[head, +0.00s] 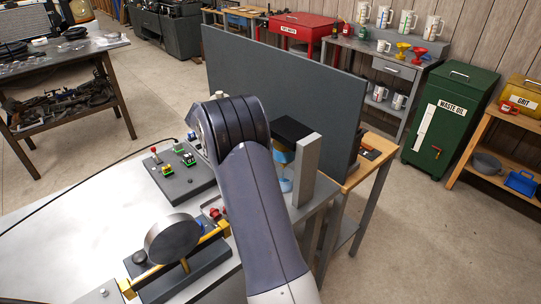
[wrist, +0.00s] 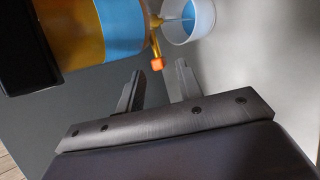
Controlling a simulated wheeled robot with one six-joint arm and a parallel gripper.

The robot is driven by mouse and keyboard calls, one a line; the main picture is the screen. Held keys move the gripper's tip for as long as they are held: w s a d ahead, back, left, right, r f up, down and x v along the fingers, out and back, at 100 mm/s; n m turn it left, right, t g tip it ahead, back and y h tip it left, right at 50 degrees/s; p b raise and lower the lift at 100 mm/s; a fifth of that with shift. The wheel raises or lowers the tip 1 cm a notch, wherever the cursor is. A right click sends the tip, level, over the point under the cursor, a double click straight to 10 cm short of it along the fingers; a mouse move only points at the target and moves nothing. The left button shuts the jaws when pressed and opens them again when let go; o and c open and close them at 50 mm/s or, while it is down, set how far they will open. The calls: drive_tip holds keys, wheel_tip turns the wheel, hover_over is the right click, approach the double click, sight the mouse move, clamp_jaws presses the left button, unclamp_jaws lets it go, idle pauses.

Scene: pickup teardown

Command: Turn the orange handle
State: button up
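The orange handle (wrist: 157,63) shows in the wrist view as a small block at the end of a short orange stem. The stem sits beside an amber container with a blue band (wrist: 122,27). A clear cup with blue inside (wrist: 188,20) stands just right of the stem. My gripper (wrist: 159,82) is open, with its two fingers apart and nothing held. The handle appears between and just beyond the fingertips; I see no contact. In the head view my arm hides the gripper and the handle; part of the container (head: 283,152) and the cup (head: 286,185) show.
A grey upright post (head: 306,170) stands right beside the container. A tall dark panel (head: 290,85) rises behind it. A dark plate with coloured levers (head: 178,172) and a round grey disc on a yellow bar (head: 172,240) occupy the bench (head: 75,235) left of my arm.

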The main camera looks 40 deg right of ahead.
drive_tip(key=v, duration=0.6)
drive_tip(key=shift+a, duration=0.1)
idle(7.3)
